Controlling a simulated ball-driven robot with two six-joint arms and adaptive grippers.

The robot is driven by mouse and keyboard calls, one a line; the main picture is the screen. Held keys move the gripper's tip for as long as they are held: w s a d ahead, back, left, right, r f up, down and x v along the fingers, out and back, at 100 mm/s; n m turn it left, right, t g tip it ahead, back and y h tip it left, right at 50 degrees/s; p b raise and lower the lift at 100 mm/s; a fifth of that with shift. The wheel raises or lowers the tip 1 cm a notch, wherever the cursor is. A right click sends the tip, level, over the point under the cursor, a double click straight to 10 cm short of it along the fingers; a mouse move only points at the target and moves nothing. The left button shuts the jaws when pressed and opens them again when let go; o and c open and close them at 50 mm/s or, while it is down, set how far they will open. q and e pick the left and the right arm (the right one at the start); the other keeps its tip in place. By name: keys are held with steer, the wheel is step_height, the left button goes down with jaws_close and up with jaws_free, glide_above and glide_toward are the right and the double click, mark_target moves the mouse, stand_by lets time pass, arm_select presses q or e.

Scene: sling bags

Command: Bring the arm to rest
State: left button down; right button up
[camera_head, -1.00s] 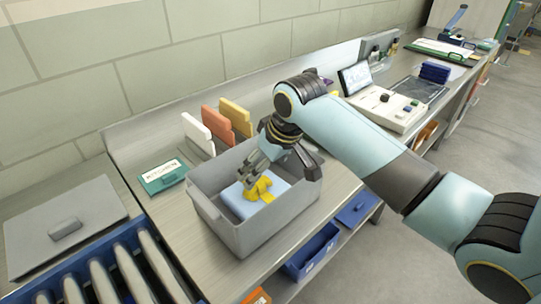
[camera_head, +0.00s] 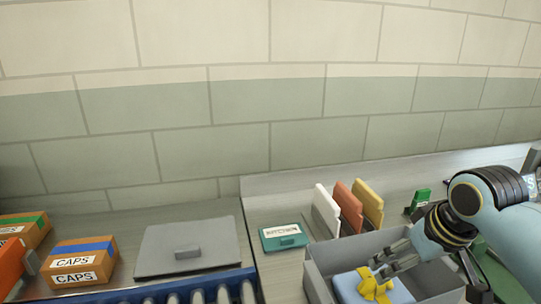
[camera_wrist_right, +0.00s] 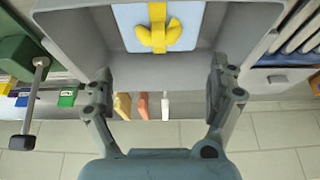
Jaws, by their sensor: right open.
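My right gripper (camera_head: 425,280) is open over the grey bin (camera_head: 330,256), its fingers spread apart and empty. In the bin lies a light blue block (camera_head: 347,284) with a yellow bow-like piece (camera_head: 374,285) on top. My right arm comes in from the right. My left gripper is not in view.
White, red and yellow upright panels (camera_head: 348,207) stand behind the bin. A teal labelled box (camera_head: 283,238) and a grey lidded tray (camera_head: 187,247) lie to the left. CAPS boxes (camera_head: 84,262) stand far left. Blue-framed rollers (camera_head: 200,288) run along the front. A wall closes the back.

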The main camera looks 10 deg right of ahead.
steer(key=s+a+r+h, duration=0.1)
steer(key=s+a, duration=0.1)
steer(key=s, duration=0.8)
steer(key=s+a+r, duration=0.1)
steer(key=s+a, duration=0.1)
steer(key=s, duration=0.8)
steer(key=s+d+f+g+b, duration=0.15)
steer(key=f+b, duration=0.45)
steer(key=f, duration=1.4)
steer(key=s+d+f+g+b, duration=0.15)
steer(key=f+b, duration=0.55)
steer(key=f, duration=1.3)
steer(key=s+f+b, duration=0.4)
steer(key=s+f, duration=0.5)
steer(key=f, duration=0.3)
steer(key=s+d+f+b, duration=0.1)
steer(key=s+f+b, duration=0.4)
steer(key=s+f, duration=0.4)
step_height(320, 180, down, 4)
steer(key=shift+s+m+g, duration=0.15)
steer(key=shift+m+g, duration=0.15)
